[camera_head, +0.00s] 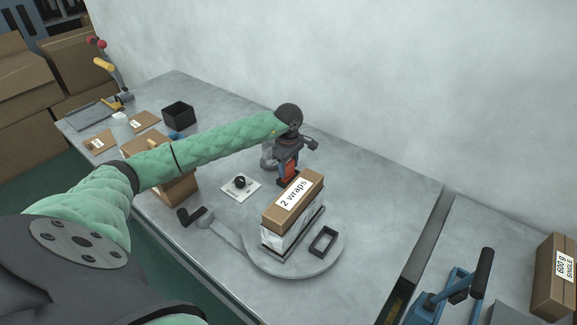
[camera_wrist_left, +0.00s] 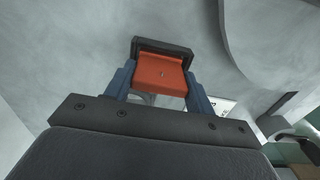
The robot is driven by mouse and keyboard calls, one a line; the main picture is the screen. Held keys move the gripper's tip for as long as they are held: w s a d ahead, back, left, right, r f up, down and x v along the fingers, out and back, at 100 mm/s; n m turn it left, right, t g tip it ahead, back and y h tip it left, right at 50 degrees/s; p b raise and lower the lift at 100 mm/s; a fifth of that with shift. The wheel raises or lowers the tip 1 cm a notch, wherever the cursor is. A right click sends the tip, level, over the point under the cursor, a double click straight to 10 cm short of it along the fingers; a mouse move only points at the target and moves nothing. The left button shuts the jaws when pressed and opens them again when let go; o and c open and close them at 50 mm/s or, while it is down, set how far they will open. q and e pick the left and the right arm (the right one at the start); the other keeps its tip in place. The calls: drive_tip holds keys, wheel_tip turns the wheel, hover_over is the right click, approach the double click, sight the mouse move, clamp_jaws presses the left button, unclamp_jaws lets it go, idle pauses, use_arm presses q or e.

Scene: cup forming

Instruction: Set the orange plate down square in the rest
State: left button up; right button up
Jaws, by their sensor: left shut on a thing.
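My left gripper (camera_head: 288,178) is shut on the orange plate (camera_head: 291,170), just behind the "2 wraps" box. In the left wrist view the orange plate (camera_wrist_left: 160,74) sits between the blue fingers of my left gripper (camera_wrist_left: 160,82). A dark, rimmed piece (camera_wrist_left: 163,46) borders the plate's far end and sides; I cannot tell whether it is the rest or whether the plate touches it. A black rectangular frame (camera_head: 314,247) lies on the round turntable, apart from the plate. My right gripper is not in view.
The "2 wraps" box (camera_head: 292,203) stands on the turntable (camera_head: 284,271), close to my gripper. A white card (camera_head: 233,194) with a black knob lies to the left. A black bin (camera_head: 179,113) stands farther back. A blue lever device (camera_head: 459,282) is at lower right.

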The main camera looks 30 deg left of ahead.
use_arm(q)
drive_tip(key=shift+s+f+b, duration=0.15)
drive_tip(key=shift+f+b, duration=0.15)
drive_tip(key=shift+b, duration=0.05)
idle(0.6)
drive_tip(key=o, duration=1.2)
